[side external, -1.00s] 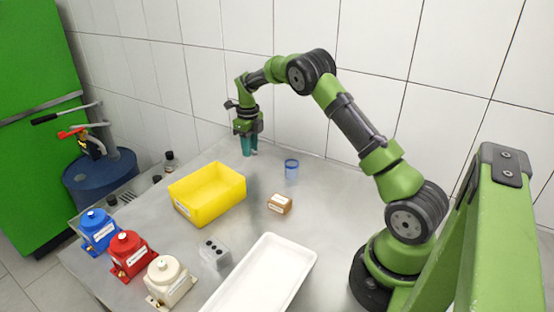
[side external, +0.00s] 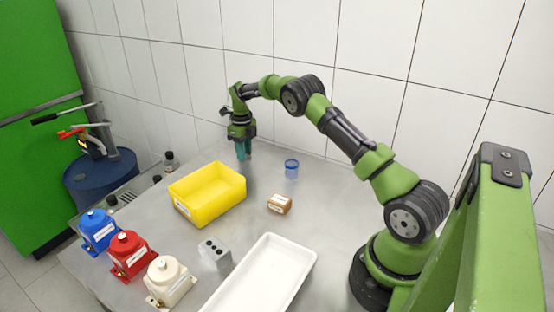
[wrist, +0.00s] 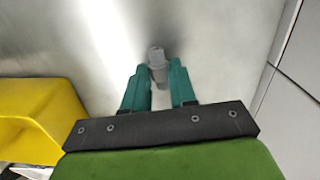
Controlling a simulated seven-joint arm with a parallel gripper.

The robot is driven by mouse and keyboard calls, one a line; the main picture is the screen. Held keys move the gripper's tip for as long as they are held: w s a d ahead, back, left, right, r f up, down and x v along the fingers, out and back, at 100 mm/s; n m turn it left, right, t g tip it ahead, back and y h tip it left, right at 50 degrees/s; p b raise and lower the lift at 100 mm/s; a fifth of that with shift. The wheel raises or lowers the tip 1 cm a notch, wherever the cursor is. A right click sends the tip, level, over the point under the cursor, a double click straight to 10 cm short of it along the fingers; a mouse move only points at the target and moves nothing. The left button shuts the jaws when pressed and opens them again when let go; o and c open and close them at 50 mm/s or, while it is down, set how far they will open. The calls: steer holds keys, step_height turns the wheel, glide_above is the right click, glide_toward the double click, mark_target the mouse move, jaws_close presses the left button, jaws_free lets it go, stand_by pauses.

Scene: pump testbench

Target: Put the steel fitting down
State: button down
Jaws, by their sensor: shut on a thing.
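The steel fitting (wrist: 156,58) is a small grey cylindrical piece between the teal fingers in the wrist view. My gripper (wrist: 160,82) is shut on it. In the side external view my gripper (side external: 243,152) points down at the far end of the table, behind the yellow bin. The fitting cannot be made out there. I cannot tell whether the fitting touches the table.
The yellow bin (side external: 184,207) stands just in front of my gripper. A white tray (side external: 306,262) and blue, red and cream pumps are nearer. The tiled wall (side external: 300,120) is close behind.

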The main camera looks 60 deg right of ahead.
steer(key=shift+f, duration=0.1)
steer(key=c, duration=0.9)
jaws_free()
steer(key=shift+f, duration=0.1)
